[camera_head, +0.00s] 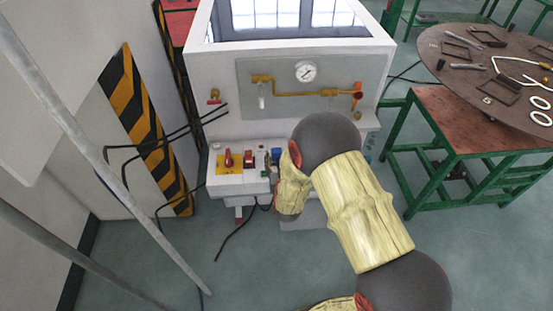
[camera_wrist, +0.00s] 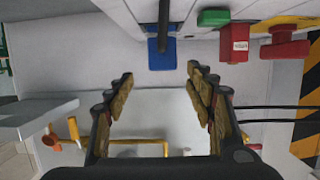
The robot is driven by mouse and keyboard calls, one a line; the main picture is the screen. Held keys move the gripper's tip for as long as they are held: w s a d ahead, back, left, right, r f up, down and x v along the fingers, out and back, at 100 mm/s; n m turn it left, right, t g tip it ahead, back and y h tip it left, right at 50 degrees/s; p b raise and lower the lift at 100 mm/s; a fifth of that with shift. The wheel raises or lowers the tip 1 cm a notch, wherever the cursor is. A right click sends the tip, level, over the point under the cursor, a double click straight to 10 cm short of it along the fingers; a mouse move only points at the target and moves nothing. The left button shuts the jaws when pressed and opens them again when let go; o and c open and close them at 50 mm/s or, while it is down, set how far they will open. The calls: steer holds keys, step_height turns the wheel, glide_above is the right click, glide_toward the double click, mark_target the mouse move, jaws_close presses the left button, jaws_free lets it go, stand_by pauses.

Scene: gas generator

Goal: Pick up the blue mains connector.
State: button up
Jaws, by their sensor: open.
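The blue mains connector (camera_wrist: 161,60) shows in the wrist view at the top middle, against the pale face of the generator, with a dark cable or rod in front of it. A small blue patch beside my arm in the head view (camera_head: 276,154) looks like the same part. My gripper (camera_wrist: 158,78) is open and empty in the wrist view. Its two fingers point towards the connector, one to each side below it in the picture, and appear apart from it. In the head view my arm hides most of the gripper.
A red switch (camera_wrist: 234,42) and a green button (camera_wrist: 213,18) sit right of the connector. The generator (camera_head: 225,185) carries yellow pipes (camera_head: 310,93) and a gauge (camera_head: 306,71). Black cables hang at its left. A round table (camera_head: 455,80) with loose parts stands at the right.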

mark_target(277, 153)
steer(key=b+x, duration=0.1)
steer(key=x, duration=0.2)
steer(key=b+x, duration=0.1)
steer(key=x, duration=0.3)
steer(key=shift+a+b, duration=0.2)
steer(key=shift+b, duration=0.2)
steer(key=shift+s, duration=0.1)
steer(key=shift+c, duration=0.2)
steer(key=shift+c, duration=0.6)
steer(key=c, duration=1.1)
steer(key=shift+c, duration=0.7)
